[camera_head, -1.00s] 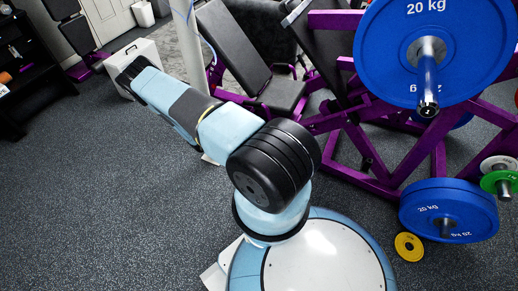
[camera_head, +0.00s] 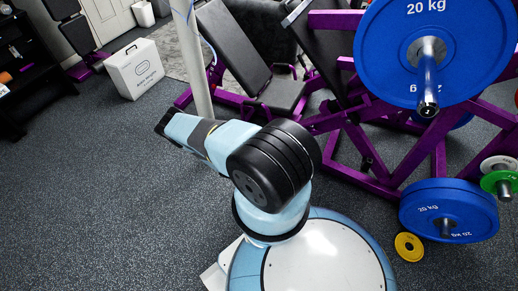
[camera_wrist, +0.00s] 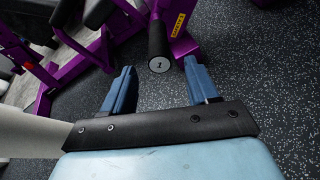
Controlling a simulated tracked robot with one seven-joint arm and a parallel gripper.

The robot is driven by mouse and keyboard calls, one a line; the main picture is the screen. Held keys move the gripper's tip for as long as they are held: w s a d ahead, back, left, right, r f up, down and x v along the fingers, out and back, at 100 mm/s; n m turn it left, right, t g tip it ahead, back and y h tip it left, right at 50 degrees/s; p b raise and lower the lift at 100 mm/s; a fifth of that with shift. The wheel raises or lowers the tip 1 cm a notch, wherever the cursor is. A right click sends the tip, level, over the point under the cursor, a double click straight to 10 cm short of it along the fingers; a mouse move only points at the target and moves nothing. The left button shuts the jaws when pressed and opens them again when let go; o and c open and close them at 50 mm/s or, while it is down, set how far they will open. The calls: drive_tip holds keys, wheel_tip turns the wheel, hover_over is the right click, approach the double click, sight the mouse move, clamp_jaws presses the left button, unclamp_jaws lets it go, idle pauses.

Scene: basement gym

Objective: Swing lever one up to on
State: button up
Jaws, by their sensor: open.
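Lever one (camera_wrist: 157,42) shows in the wrist view as a black cylindrical grip with a round end marked "1". It points toward the camera at the top middle. My gripper (camera_wrist: 159,66) is open, with one blue finger to the left of the lever's end and one to the right. Neither finger appears to touch it, and the gap between them looks empty. The lever's pivot end is out of view. In the head view I cannot make out the lever or my fingers.
Purple gym frames (camera_head: 385,165) with blue 20 kg plates (camera_head: 437,45) fill the right. A padded bench (camera_head: 240,50) stands at the back. A white case (camera_head: 136,68) stands at the upper left. Dark speckled floor (camera_head: 90,190) is clear at the left.

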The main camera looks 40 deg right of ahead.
drive_tip(key=x, duration=1)
drive_tip(key=shift+s, duration=0.1)
clamp_jaws()
idle(0.3)
drive_tip(key=shift+a+f, duration=0.1)
drive_tip(key=shift+a, duration=0.2)
drive_tip(key=shift+d, duration=0.2)
